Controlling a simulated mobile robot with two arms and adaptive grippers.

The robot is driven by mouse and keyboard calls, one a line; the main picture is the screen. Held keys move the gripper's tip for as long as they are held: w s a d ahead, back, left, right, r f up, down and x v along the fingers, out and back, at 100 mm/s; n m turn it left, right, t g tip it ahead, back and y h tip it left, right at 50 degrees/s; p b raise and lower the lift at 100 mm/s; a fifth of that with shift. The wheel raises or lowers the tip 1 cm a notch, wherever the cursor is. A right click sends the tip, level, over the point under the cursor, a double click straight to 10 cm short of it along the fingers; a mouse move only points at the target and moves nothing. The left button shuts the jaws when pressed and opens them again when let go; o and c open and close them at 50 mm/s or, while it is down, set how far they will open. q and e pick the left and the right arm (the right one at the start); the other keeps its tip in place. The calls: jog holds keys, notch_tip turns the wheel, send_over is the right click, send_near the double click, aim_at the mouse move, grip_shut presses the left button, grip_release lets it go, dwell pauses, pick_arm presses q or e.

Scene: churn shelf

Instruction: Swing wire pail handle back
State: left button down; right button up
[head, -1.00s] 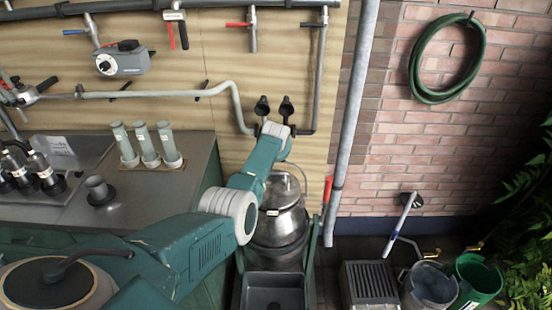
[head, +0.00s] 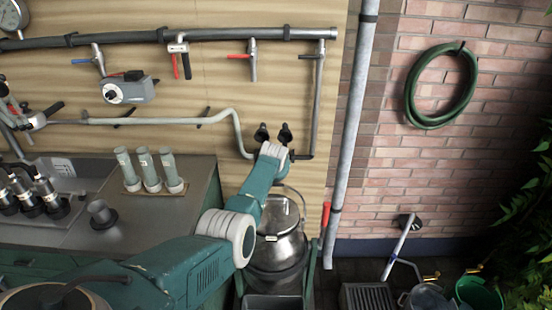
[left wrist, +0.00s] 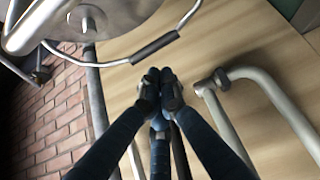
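A shiny metal pail (head: 280,250) with a lid stands right of the counter. Its thin wire handle (head: 303,205) arcs up behind the lid. In the left wrist view the pail (left wrist: 50,20) fills the top left, and the wire handle, with a dark sleeve grip (left wrist: 155,47), crosses above the fingertips. My left gripper (left wrist: 160,82) has its fingertips together, with nothing seen between them. It appears a little short of the grip and apart from it. My right gripper is not in view.
Grey pipes (head: 190,120) run along the wooden wall, and a pipe bend (left wrist: 270,85) lies close right of my left fingers. A tall pipe (head: 350,120) stands right of the pail. A counter (head: 150,220) is at left. A green bucket (head: 480,293) sits at lower right.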

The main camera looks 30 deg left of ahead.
pick_arm(q)
jog(key=s+d+r+b, duration=0.1)
jog(key=s+d+r, duration=0.1)
jog(key=r, duration=0.8)
jog(key=shift+s, duration=0.6)
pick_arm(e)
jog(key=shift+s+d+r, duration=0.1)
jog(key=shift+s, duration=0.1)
pick_arm(q)
jog(key=shift+r, duration=0.1)
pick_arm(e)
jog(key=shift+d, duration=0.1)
